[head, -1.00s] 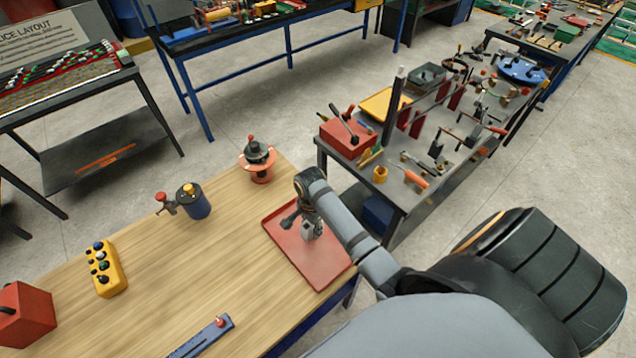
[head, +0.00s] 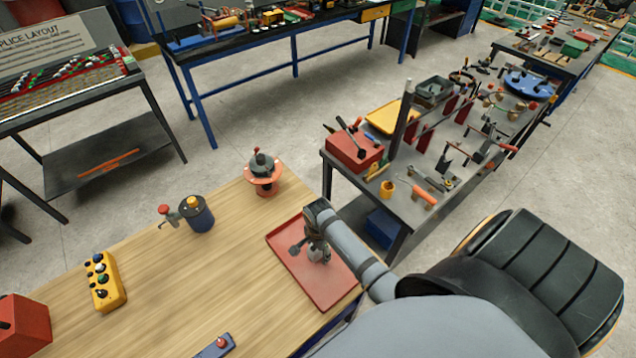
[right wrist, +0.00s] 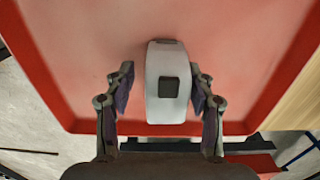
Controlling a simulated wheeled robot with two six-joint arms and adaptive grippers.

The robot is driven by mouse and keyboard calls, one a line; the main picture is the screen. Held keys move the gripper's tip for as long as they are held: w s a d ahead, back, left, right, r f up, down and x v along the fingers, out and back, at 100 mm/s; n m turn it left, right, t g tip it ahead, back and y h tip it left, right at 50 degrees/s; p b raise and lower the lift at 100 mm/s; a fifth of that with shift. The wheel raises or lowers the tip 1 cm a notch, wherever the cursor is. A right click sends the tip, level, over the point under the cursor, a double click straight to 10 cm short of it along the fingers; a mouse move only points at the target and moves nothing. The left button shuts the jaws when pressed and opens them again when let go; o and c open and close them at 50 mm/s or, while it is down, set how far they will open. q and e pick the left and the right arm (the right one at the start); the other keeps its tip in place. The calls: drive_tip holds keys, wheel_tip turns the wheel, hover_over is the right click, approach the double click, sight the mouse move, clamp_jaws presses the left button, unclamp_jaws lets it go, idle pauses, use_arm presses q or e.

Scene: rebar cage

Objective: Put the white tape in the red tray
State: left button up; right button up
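The white tape (right wrist: 166,82), a white roll with a dark square on its near face, is between the two fingers of my right gripper (right wrist: 164,90) in the right wrist view. The fingers are open, with a gap on each side of the tape. The red tray (right wrist: 75,50) fills the ground behind the tape. In the head view my right gripper (head: 316,252) points down over the red tray (head: 323,288), which lies at the right edge of the wooden table. The tape is hard to make out there. My left gripper is not in view.
On the wooden table (head: 190,270) stand a reel on an orange base (head: 263,175), a dark blue canister (head: 197,215), a yellow button box (head: 104,281) and a red block (head: 22,325). A grey bench (head: 400,215) with tools stands beyond the tray.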

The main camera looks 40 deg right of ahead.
drive_tip(key=shift+w+d, duration=0.1)
drive_tip(key=shift+w, duration=0.05)
drive_tip(key=shift+w+d, duration=0.1)
drive_tip(key=shift+r, duration=0.15)
wheel_tip(320, 180, up, 10)
drive_tip(key=shift+r+b, duration=0.2)
drive_tip(key=shift+b, duration=0.65)
drive_tip(key=shift+r, duration=0.65)
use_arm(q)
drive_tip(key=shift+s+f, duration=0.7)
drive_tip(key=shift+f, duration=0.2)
use_arm(e)
drive_tip(key=shift+f, duration=0.1)
